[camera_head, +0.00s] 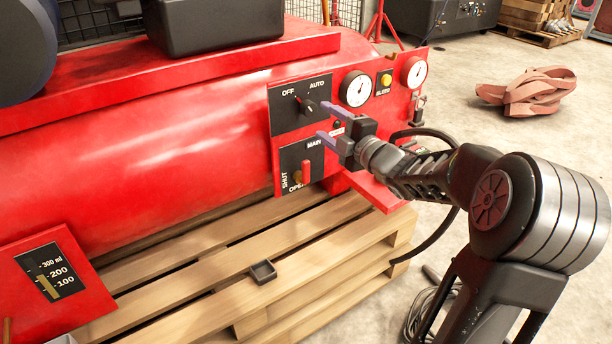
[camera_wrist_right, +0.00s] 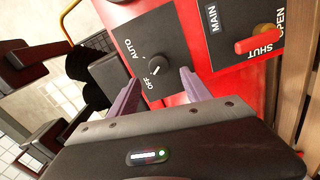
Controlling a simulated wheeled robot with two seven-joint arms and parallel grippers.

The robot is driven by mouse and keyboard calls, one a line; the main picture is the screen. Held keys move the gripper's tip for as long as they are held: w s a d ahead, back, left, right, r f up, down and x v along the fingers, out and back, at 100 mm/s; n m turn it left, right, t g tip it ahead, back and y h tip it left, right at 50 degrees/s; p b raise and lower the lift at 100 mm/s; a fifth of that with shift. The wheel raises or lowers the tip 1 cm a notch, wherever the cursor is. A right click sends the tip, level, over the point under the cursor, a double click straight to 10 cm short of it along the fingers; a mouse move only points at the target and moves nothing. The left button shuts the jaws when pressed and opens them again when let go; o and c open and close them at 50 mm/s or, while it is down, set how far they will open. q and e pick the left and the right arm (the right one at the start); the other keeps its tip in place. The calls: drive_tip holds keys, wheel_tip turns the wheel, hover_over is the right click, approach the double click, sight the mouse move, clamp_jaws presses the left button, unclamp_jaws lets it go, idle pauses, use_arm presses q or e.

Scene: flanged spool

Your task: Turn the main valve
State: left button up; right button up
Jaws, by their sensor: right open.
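The main valve's red lever (camera_head: 306,172) sits on a black panel marked MAIN, SHUT and OPEN, at the right end of the red tank. The lever stands roughly upright in the head view, beside a brass fitting. It also shows at the upper right of the right wrist view (camera_wrist_right: 257,45). My right gripper (camera_head: 325,122) is open and empty, with purple fingers apart. It is in front of the panels, above the lever and not touching it. In the right wrist view, its fingers (camera_wrist_right: 160,88) point towards the OFF/AUTO knob (camera_wrist_right: 155,67). My left gripper is not in view.
The OFF/AUTO panel (camera_head: 287,118) is directly above the valve panel. Gauges (camera_head: 357,88) and a yellow BLEED button (camera_head: 386,79) are to its right. A small black tray (camera_head: 262,272) lies on the wooden pallet (camera_head: 190,312). A folded reddish hose (camera_head: 530,92) lies on the floor.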

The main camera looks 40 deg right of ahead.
drive_tip(key=shift+c, duration=0.4)
drive_tip(key=shift+s+d, duration=0.15)
drive_tip(key=shift+d, duration=0.15)
drive_tip(key=shift+c, duration=0.8)
drive_tip(key=d+f+p, duration=0.1)
drive_tip(key=f+p, duration=0.1)
drive_tip(key=f+m+g+p, duration=0.1)
drive_tip(key=f+p, duration=0.1)
drive_tip(key=d+f+m+g+p, duration=0.1)
drive_tip(key=f, duration=0.2)
drive_tip(key=shift+s+d+h+p, duration=0.35)
drive_tip(key=shift+h+p, duration=0.05)
drive_tip(key=shift+c, duration=0.5)
use_arm(q)
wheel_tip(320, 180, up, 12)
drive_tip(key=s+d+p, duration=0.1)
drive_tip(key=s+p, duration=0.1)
drive_tip(key=p, duration=0.4)
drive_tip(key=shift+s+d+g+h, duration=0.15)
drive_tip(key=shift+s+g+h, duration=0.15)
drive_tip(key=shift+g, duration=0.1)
use_arm(e)
drive_tip(key=a+f+m+t, duration=0.2)
drive_tip(key=a+f+m, duration=0.2)
drive_tip(key=m, duration=1)
wheel_tip(320, 180, down, 3)
drive_tip(key=shift+a+f+y, duration=0.15)
drive_tip(key=shift+a+y, duration=0.25)
drive_tip(key=shift+w, duration=0.15)
